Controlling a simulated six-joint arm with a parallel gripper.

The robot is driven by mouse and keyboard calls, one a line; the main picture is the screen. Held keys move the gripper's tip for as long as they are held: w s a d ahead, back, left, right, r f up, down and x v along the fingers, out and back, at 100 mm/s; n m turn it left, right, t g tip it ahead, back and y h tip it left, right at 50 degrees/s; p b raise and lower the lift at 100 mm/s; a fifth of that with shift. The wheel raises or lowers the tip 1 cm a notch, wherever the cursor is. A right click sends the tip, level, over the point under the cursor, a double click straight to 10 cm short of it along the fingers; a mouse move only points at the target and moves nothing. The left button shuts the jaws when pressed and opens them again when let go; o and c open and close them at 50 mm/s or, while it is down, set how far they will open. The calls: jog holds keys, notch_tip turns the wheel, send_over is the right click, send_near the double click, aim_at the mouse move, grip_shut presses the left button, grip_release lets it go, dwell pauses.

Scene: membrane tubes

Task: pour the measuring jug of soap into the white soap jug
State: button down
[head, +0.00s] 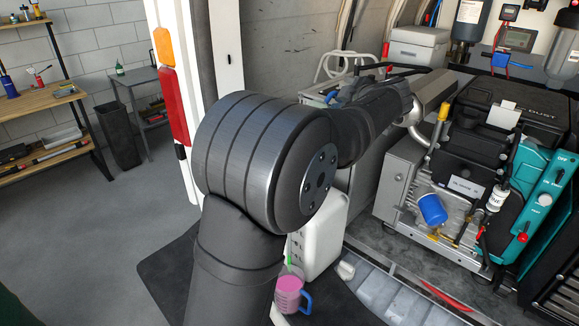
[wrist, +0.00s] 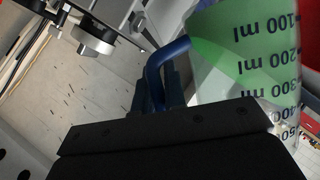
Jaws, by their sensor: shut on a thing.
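In the wrist view my gripper (wrist: 168,85) is shut on the blue handle (wrist: 158,68) of a clear measuring jug (wrist: 284,122). The jug has black ml marks that read upside down in this picture and holds green liquid around the low marks. In the head view my arm hides the gripper, and I cannot make out the held jug there. A white jug (head: 322,240) stands on the floor just behind my arm, partly hidden by the elbow, so its opening is not visible. The white jug is not clear in the wrist view.
A second clear jug with pink liquid (head: 288,294) and a blue handle stands in front of the white jug. Machinery with a blue cup-like part (head: 432,209) and a teal unit (head: 542,200) fills the right. A workbench (head: 40,95) stands far left, with open floor before it.

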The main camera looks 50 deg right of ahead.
aim_at(319, 105)
jog(key=shift+w+a+f+n+h, duration=0.1)
jog(key=shift+a+f+n+h, duration=0.2)
jog(key=shift+n, duration=0.1)
jog(key=shift+a+f+n, duration=0.2)
jog(key=shift+f+n, duration=0.1)
jog(key=shift+f, duration=0.4)
jog(key=shift+w+a+f+h+p, duration=0.1)
jog(key=shift+a+f+h+p, duration=0.15)
jog(key=shift+f+h+p, duration=0.3)
dwell(0.8)
jog(key=shift+w+a+r+n+h+p, duration=0.2)
jog(key=shift+a+r+n+h+p, duration=0.05)
jog(key=shift+a+r+n+p, duration=0.5)
dwell(1.7)
jog(key=shift+w+a+r+n+h+p, duration=0.25)
jog(key=shift+a+r+n, duration=0.15)
jog(key=shift+a, duration=0.25)
jog(key=shift+w+a+r+n+h+p, duration=0.15)
jog(key=shift+a+r+n+h, duration=0.2)
jog(key=shift+a, duration=0.3)
dwell(0.9)
jog(key=shift+w+a+r+n, duration=0.15)
jog(key=shift+a+r+n, duration=0.15)
jog(key=shift+a+r, duration=0.15)
dwell(0.4)
